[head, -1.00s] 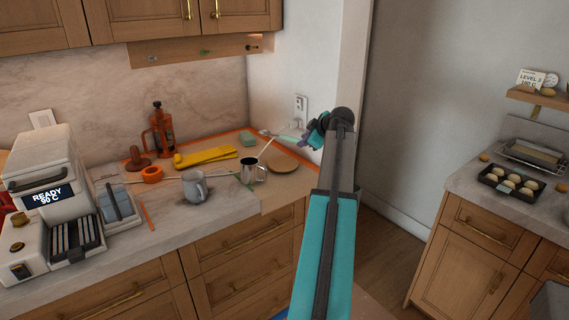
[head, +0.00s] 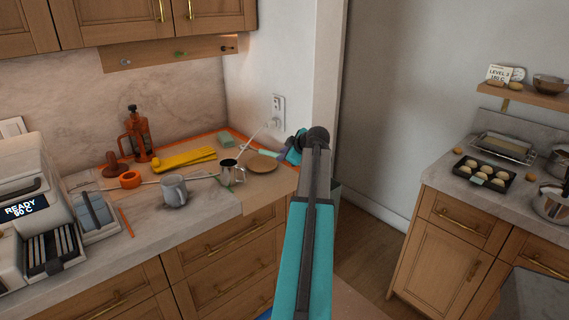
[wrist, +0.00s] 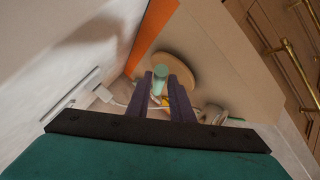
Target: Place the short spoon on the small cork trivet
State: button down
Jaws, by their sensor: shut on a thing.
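The round tan cork trivet (head: 262,164) lies on the counter's right end, near the wall corner. It also shows in the wrist view (wrist: 184,72), just beyond my fingertips. My gripper (head: 283,154) is close to the trivet's right side in the head view. In the wrist view its dark purple fingers (wrist: 163,88) are shut on a mint-green utensil, which I take as the short spoon (wrist: 160,73). The spoon's pale green end (head: 267,153) points left in the head view. Its far end overlaps the trivet in the wrist view; I cannot tell whether they touch.
A metal cup (head: 232,174) stands left of the trivet, with a grey mug (head: 173,191) further left. A wall outlet (head: 278,110) with a cord is close behind my gripper.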

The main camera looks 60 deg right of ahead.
jog(key=shift+f, duration=0.1)
jog(key=shift+f+p, duration=0.4)
jog(key=shift+f, duration=1.4)
jog(key=c, duration=1.6)
grip_release()
jog(key=shift+o, duration=0.2)
jog(key=b+v, duration=0.2)
jog(key=v, duration=1)
jog(key=shift+s+d, duration=0.1)
jog(key=shift+s, duration=0.05)
